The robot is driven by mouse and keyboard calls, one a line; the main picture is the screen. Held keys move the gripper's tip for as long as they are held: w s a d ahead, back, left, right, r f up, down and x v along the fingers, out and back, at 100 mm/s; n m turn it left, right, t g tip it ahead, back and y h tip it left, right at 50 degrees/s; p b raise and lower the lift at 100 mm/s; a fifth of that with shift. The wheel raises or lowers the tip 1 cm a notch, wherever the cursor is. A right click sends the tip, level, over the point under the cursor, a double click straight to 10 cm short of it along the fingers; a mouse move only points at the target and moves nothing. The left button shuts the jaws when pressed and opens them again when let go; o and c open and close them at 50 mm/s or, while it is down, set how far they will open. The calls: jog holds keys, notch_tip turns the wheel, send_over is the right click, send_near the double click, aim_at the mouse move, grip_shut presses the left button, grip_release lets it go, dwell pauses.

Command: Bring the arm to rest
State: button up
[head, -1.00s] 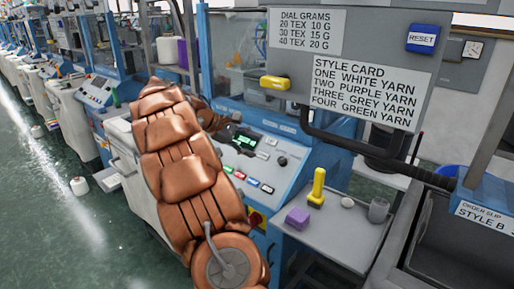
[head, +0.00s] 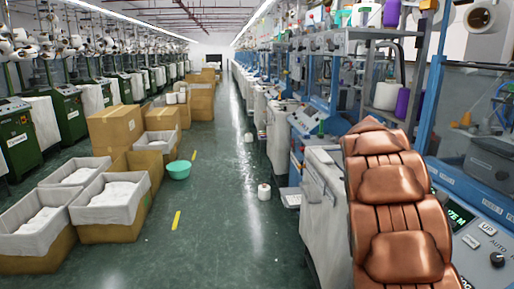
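My copper-coloured arm fills the lower right of the head view, raised in front of a blue knitting machine (head: 465,190). Its upper links show, and the end of the arm is not visible. My gripper is not in view, so whether it holds anything is hidden. Part of the machine's control panel (head: 480,235), with a green-lit display and buttons, shows just right of the arm.
A long green aisle floor (head: 225,225) runs clear down the middle. On the left are lined bins (head: 115,205), cardboard boxes (head: 118,125) and a green basin (head: 178,169). A white cone (head: 264,191) stands on the floor near the right-hand machines.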

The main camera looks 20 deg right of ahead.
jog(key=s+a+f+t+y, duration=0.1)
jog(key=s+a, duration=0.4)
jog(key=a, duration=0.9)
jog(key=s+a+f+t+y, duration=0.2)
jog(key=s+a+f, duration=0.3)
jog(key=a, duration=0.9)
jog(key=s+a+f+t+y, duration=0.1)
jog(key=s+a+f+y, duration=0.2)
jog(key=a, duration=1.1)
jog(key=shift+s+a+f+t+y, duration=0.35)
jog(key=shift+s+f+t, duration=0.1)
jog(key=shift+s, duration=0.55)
